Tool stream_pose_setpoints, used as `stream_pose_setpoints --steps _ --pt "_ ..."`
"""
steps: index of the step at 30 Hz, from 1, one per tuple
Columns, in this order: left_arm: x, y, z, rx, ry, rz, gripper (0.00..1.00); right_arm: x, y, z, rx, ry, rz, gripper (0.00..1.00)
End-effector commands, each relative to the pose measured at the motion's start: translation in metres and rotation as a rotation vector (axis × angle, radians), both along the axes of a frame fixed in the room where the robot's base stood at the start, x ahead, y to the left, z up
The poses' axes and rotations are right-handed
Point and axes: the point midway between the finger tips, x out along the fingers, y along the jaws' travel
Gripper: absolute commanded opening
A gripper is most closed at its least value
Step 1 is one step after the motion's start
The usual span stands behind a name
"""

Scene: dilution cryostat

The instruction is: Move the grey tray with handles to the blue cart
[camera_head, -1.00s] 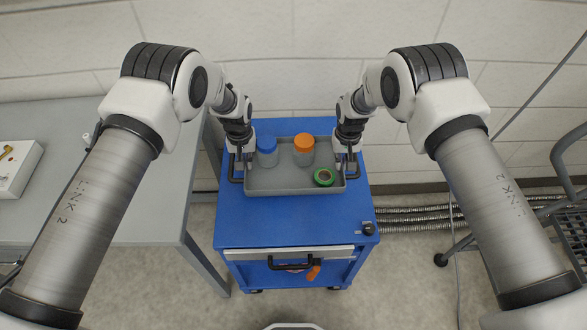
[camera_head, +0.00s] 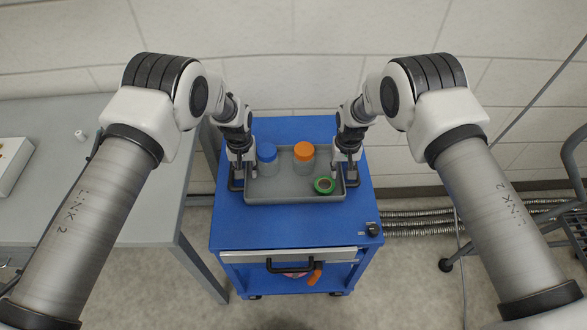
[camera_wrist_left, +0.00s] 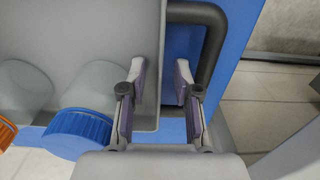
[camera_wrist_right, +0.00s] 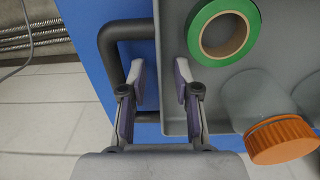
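The grey tray with handles (camera_head: 282,196) sits level on top of the blue cart (camera_head: 290,228), towards its back. It carries a blue-lidded jar (camera_head: 267,153), an orange-lidded jar (camera_head: 304,152) and a green tape roll (camera_head: 324,185). My left gripper (camera_head: 243,172) is at the tray's left end; in the left wrist view its open fingers (camera_wrist_left: 161,82) stand either side of the tray wall, inside the black handle (camera_wrist_left: 212,45). My right gripper (camera_head: 346,172) is at the right end; its open fingers (camera_wrist_right: 160,83) likewise straddle the wall beside the other handle (camera_wrist_right: 108,48).
A grey table (camera_head: 120,215) stands left of the cart, with a white box (camera_head: 12,165) on it. The cart has a front drawer handle (camera_head: 290,267) and a black knob (camera_head: 373,229). A dark rack (camera_head: 575,190) is at the right, and a wall stands behind.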

Motion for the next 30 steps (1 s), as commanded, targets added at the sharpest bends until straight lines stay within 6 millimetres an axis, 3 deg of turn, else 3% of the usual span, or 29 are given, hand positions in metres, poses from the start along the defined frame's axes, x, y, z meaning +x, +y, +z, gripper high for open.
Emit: stream_pose_setpoints --steps 5,18,24,30 --pt "0.0 0.0 0.011 0.0 -0.001 0.0 0.31 0.0 0.0 0.0 0.0 0.0 0.0 0.31" --pt "0.0 0.0 0.11 0.0 -0.003 0.0 0.31 0.0 0.0 0.0 0.0 0.0 0.0 0.31" --pt "-0.001 0.0 0.121 0.0 0.0 -0.001 0.31 0.0 0.0 0.008 0.0 -0.001 0.0 0.31" --pt "0.0 0.0 0.121 0.0 0.0 0.0 0.31 0.001 0.0 0.052 -0.001 -0.004 0.0 0.31"
